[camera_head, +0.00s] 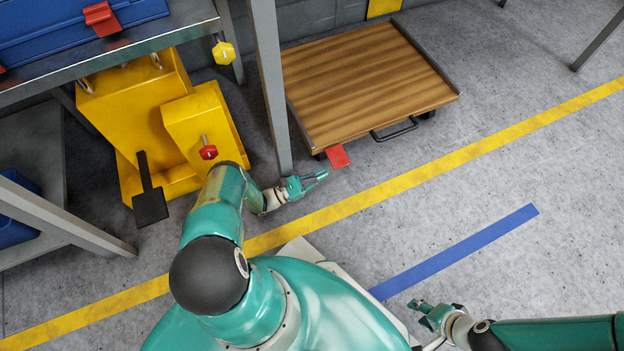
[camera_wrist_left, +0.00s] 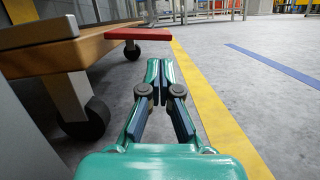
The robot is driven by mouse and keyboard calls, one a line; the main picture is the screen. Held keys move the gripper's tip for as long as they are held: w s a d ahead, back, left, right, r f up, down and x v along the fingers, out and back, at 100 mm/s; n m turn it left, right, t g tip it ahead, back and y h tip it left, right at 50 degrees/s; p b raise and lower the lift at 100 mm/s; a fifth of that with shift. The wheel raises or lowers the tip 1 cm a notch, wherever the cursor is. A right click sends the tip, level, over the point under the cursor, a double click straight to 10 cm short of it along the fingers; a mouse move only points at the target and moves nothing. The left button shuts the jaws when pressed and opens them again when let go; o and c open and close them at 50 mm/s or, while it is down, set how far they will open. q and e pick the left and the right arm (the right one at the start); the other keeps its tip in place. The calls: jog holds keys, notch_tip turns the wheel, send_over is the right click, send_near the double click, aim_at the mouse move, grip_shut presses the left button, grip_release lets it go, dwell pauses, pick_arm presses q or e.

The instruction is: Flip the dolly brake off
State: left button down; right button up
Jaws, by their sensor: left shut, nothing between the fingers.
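The wooden dolly (camera_head: 365,80) stands on the floor with its red brake pedal (camera_head: 338,156) sticking out at its near corner. In the left wrist view the red pedal (camera_wrist_left: 138,33) is a flat plate at the end of the dolly deck (camera_wrist_left: 75,48), above and beyond a black wheel (camera_wrist_left: 85,122). My left gripper (camera_head: 322,177) is shut and empty, low over the floor just on the near side of the pedal, apparently apart from it. Its closed fingers (camera_wrist_left: 160,70) point forward along the dolly's side. My right gripper (camera_head: 418,310) hangs at the lower right, far from the dolly; its finger gap is unclear.
A grey table leg (camera_head: 270,90) stands close to my left wrist and the dolly. A yellow machine (camera_head: 140,110) with a black pedal (camera_head: 150,205) and a red knob (camera_head: 208,152) is at left. The floor right of the dolly is clear, with yellow (camera_head: 500,143) and blue (camera_head: 460,250) lines.

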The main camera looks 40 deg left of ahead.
pick_arm(q)
jog(key=shift+x, duration=2.15)
pick_arm(e)
jog(key=shift+f, duration=0.15)
